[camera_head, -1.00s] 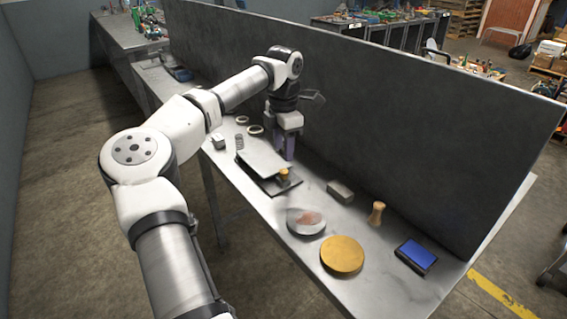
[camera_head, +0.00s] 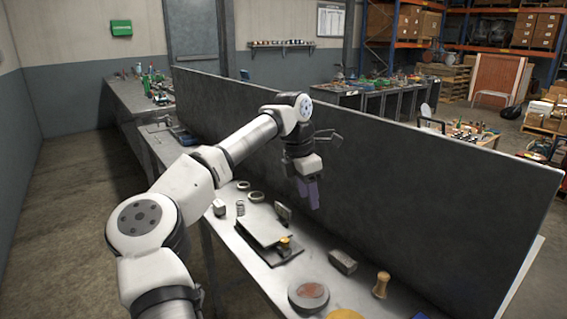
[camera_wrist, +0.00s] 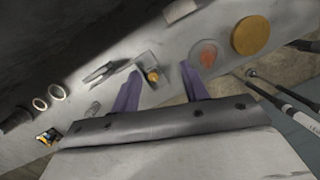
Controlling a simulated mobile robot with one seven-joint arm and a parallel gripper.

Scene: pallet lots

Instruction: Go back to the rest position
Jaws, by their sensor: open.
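My gripper (camera_head: 309,194) is raised above the metal workbench (camera_head: 232,239), near the dark upright panel. Its two purple fingers hang downward, and in the wrist view my gripper (camera_wrist: 160,88) shows them spread apart with nothing held between them. Below it on the bench sits a dark-based plate device (camera_head: 262,229) with a slanted metal plate and a small brass knob (camera_head: 285,242). The device also shows in the wrist view (camera_wrist: 146,68), beyond the fingers. My arm reaches in from the lower left of the head view.
A round reddish-grey disc (camera_head: 309,296), a grey block (camera_head: 343,262) and a wooden peg (camera_head: 381,285) stand on the bench at right. Rings (camera_head: 256,197) and small metal parts lie at left. The tall dark panel (camera_head: 440,190) runs along the bench behind my gripper.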

